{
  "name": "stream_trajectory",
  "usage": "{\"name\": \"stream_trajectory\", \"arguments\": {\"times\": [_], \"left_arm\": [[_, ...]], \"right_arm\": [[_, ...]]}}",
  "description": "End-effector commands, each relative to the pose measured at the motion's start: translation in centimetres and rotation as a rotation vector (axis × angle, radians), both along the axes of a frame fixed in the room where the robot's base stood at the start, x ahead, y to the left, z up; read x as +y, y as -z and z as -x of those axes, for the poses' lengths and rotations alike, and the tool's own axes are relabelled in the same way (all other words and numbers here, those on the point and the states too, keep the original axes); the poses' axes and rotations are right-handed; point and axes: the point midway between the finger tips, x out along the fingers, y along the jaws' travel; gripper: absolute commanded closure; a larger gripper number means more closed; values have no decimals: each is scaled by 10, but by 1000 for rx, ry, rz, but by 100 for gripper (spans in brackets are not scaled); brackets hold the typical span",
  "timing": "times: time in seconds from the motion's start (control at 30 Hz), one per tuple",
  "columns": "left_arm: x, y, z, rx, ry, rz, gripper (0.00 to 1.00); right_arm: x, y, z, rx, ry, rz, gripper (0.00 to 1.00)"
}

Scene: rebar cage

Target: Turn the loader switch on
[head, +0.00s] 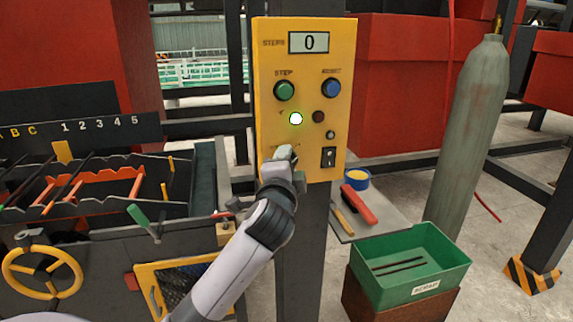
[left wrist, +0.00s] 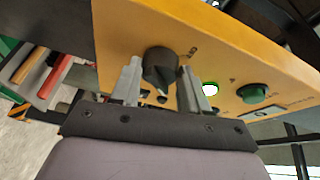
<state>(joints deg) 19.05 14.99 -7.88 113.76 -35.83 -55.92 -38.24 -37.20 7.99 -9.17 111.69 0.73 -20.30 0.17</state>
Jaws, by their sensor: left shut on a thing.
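A yellow control panel (head: 306,60) stands upright on a dark post. My left gripper (head: 285,156) is at its lower left, pointing at the panel face. In the left wrist view a black rotary knob (left wrist: 158,66) with a pointed grip sits on the panel between the two fingers, and the gripper is shut on it. The gripper hides this knob in the head view, and the label above it is too small to read. A black rocker switch (head: 328,157) sits to its right. My right gripper is in neither view.
The panel has a display (head: 309,42) reading 0, a green button (head: 284,90), a blue button (head: 331,88), a lit lamp (head: 296,118) and a dark lamp (head: 319,117). A green bin (head: 425,250) and a grey cylinder (head: 465,130) stand at the right.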

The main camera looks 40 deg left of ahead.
Motion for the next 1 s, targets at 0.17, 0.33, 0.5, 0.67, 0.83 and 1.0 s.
{"name": "stream_trajectory", "arguments": {"times": [0.17,0.33,0.5,0.67,0.83,1.0], "left_arm": [[0,2,0,7,-2,1,86],[0,2,0,5,-1,2,32],[0,1,0,3,0,1,30],[-1,1,1,1,-1,1,30],[-7,2,13,0,2,2,30],[-19,3,35,1,1,2,30]], "right_arm": [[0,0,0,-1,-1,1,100],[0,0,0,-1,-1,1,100],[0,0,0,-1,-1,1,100],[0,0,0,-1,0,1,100],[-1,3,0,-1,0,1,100],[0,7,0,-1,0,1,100]]}}
